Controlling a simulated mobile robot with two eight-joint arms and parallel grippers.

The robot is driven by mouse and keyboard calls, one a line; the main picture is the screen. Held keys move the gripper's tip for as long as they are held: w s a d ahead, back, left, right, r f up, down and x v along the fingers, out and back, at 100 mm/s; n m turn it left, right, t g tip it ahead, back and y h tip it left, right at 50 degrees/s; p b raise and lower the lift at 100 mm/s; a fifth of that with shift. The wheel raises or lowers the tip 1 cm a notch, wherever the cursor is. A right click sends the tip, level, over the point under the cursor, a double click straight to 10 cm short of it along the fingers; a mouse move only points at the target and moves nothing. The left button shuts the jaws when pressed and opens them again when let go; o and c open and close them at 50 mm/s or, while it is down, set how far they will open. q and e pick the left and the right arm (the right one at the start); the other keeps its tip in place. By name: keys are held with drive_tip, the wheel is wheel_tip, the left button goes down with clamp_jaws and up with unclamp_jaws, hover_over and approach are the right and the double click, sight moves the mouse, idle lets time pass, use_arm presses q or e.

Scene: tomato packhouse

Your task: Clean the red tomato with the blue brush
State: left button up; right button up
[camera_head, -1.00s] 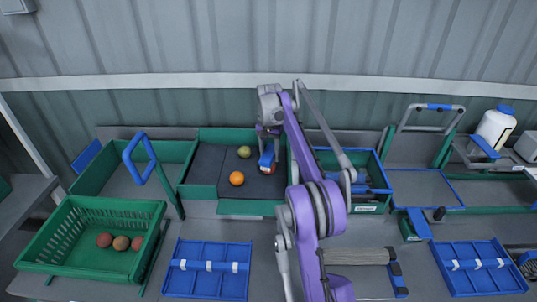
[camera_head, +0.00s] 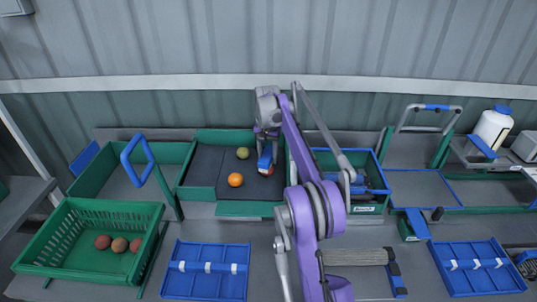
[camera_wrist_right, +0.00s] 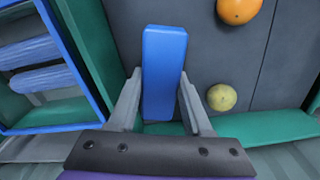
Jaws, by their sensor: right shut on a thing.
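My right gripper (camera_head: 267,144) is shut on the blue brush (camera_head: 265,158) over the right part of the dark-floored green tray (camera_head: 206,193). In the right wrist view the brush (camera_wrist_right: 164,72) stands between the two fingers. The red tomato (camera_head: 270,171) shows only as a sliver at the brush's lower edge; brush and gripper hide the rest. I cannot tell whether the bristles touch it. An orange tomato (camera_head: 235,180) and a yellow-green tomato (camera_head: 242,153) lie to the left on the tray floor. My left gripper is not in view.
A green crate (camera_head: 55,233) with several reddish tomatoes stands at front left. A green-walled box (camera_head: 370,209) with blue items adjoins the tray on the right. Blue racks (camera_head: 207,283) lie in front. A white bottle (camera_head: 492,128) stands at far right.

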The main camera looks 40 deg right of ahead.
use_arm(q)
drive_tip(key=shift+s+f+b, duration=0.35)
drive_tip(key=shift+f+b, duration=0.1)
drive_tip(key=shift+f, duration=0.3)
use_arm(e)
drive_tip(key=shift+s+a, duration=0.8)
drive_tip(key=shift+a, duration=0.35)
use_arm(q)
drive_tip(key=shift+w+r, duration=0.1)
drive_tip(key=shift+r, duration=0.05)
use_arm(e)
drive_tip(key=shift+w+d, duration=0.15)
drive_tip(key=shift+w+d+r+p, duration=0.15)
drive_tip(key=shift+d+p, duration=0.15)
drive_tip(key=shift+p, duration=0.05)
drive_tip(key=shift+w+d+p, duration=0.6)
drive_tip(key=shift+w+d, duration=0.2)
drive_tip(key=shift+d, duration=0.25)
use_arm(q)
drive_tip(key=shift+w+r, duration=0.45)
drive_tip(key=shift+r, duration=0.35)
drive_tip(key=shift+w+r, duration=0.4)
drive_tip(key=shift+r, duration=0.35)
use_arm(e)
drive_tip(key=shift+w+d, duration=0.25)
drive_tip(key=shift+d, duration=0.1)
